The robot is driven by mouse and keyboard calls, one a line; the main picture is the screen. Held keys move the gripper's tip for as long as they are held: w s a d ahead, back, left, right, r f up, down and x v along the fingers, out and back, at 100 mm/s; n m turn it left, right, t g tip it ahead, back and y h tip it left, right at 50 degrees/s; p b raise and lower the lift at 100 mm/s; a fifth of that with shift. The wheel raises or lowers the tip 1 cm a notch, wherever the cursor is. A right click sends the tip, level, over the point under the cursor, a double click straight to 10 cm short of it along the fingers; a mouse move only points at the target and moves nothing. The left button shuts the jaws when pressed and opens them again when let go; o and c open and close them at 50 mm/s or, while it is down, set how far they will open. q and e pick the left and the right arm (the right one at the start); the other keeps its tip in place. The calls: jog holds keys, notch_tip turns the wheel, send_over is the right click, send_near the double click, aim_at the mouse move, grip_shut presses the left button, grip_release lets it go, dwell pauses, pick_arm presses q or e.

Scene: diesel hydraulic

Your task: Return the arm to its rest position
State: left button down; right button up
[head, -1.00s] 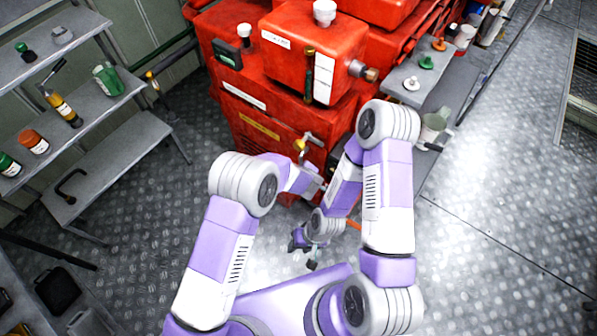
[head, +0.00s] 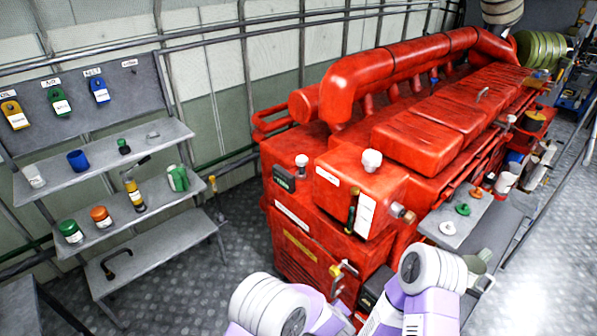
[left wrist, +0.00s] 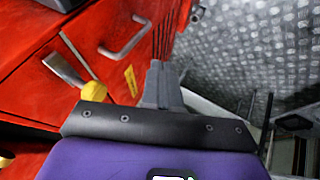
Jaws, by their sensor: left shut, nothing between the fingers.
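My left gripper (left wrist: 162,85) shows in the left wrist view with its grey fingers together and nothing between them. It is close in front of the red engine housing (left wrist: 60,60). A yellow-knobbed valve (left wrist: 94,91) and a metal handle (left wrist: 126,38) on the red face lie to the left of the fingers. In the head view my left arm (head: 270,305) and right arm (head: 432,285) show at the bottom edge, in front of the red engine (head: 345,190). Neither gripper shows in the head view.
Grey shelves (head: 150,245) with bottles and jars stand at the left. A small grey side shelf (head: 455,225) with coloured caps juts from the engine at right. Patterned floor (head: 215,285) lies open between shelves and engine.

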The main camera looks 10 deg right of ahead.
pick_arm(q)
jog(key=s+a+f+m+g+b, duration=0.1)
jog(key=s+a+f+g+b, duration=0.2)
jog(key=a+f, duration=0.5)
jog(key=s+a+f+m+g+b, duration=0.1)
jog(key=s+a+f+b, duration=0.25)
jog(key=a+f, duration=0.45)
jog(key=s+a+f+m+g+h+b, duration=0.2)
jog(key=s+a+b, duration=0.3)
jog(key=s+a, duration=0.4)
jog(key=s+f+h, duration=0.1)
jog(key=s, duration=0.2)
jog(key=shift+s+g, duration=0.15)
jog(key=shift+g, duration=0.15)
jog(key=shift+d+f, duration=0.1)
jog(key=shift+d, duration=0.05)
